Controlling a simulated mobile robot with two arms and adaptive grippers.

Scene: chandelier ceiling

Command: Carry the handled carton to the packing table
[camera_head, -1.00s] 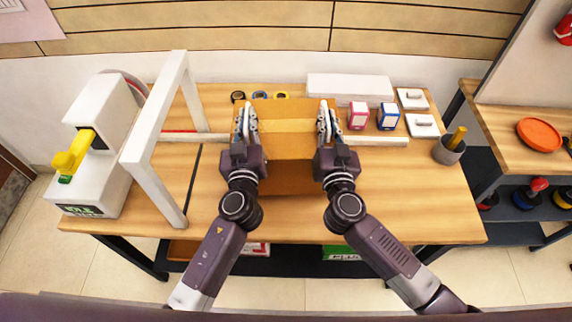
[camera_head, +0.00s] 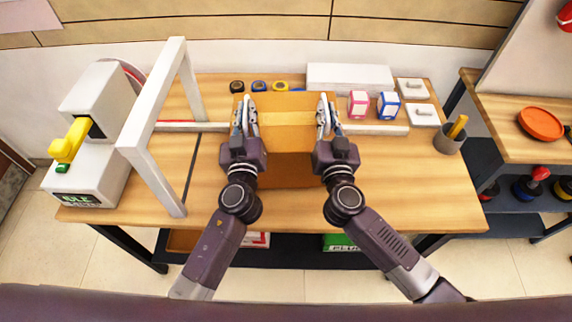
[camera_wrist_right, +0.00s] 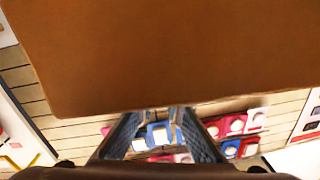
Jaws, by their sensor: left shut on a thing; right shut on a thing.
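The brown carton (camera_head: 288,170) with a paler tape band is held between my two grippers, over the middle of the wooden packing table (camera_head: 400,200). My left gripper (camera_head: 244,112) is shut at the carton's left side, and my right gripper (camera_head: 328,112) is shut at its right side. The handles are hidden behind the fingers. The carton looks level; I cannot tell whether its underside touches the tabletop. In the right wrist view the carton (camera_wrist_right: 160,50) fills the upper part, above the fingers of my right gripper (camera_wrist_right: 155,118).
A white machine (camera_head: 95,130) and white arch (camera_head: 150,150) stand on the left. Tape rolls (camera_head: 259,87), a white box (camera_head: 350,77), two small boxes (camera_head: 388,105) and a pen cup (camera_head: 450,138) line the back and right. The table's front right is clear.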

